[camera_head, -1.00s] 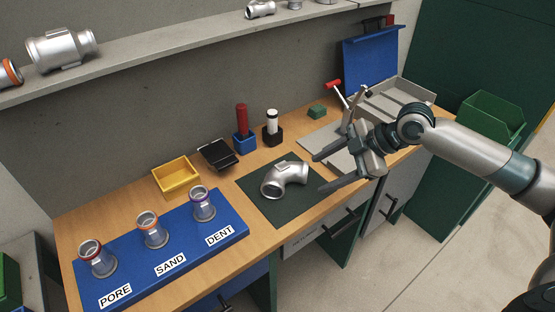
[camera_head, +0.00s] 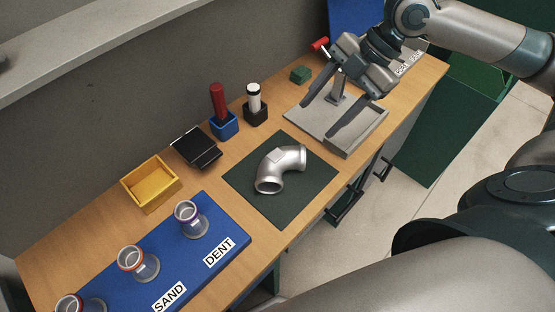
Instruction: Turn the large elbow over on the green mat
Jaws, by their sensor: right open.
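The large elbow (camera_head: 279,169) is a silver-grey curved pipe fitting. It lies on the green mat (camera_head: 251,201) in the middle of the bench, with one open end toward the lower left. My right gripper (camera_head: 317,119) is open and empty, up and to the right of the elbow, apart from it. Its two fingers point down and left, in front of the grey fixture tray. My left gripper does not show.
A grey fixture tray (camera_head: 346,148) stands right of the mat. Behind the mat are red (camera_head: 218,101) and white (camera_head: 254,98) handled tools in holders and a green block (camera_head: 300,74).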

